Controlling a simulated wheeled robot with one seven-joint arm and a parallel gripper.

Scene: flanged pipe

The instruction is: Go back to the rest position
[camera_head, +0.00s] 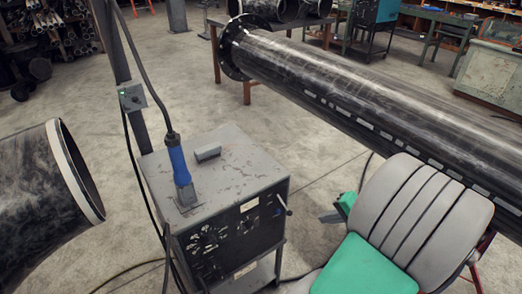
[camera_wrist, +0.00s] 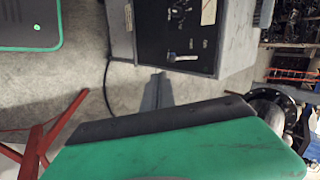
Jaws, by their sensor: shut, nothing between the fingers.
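My gripper (camera_head: 331,215) is low in front of my grey and green arm, to the right of the grey machine cabinet (camera_head: 232,160). In the wrist view its narrow grey fingers (camera_wrist: 157,92) are together with nothing between them. The fingers are apart from the cabinet's dark front panel, which shows at the top of the wrist view (camera_wrist: 178,30). A blue-handled tool (camera_head: 180,165) stands upright on the cabinet top, with a thick cable rising from it. A long dark flanged pipe (camera_head: 340,80) runs behind my arm to the right edge.
A large pipe end (camera_head: 40,200) with a pale rim is at the left. A thin dark post (camera_head: 122,75) carries a small control box (camera_head: 132,97). Red supports (camera_wrist: 40,140) show in the wrist view. Cables lie on the floor. Open concrete floor (camera_head: 175,75) lies behind the cabinet.

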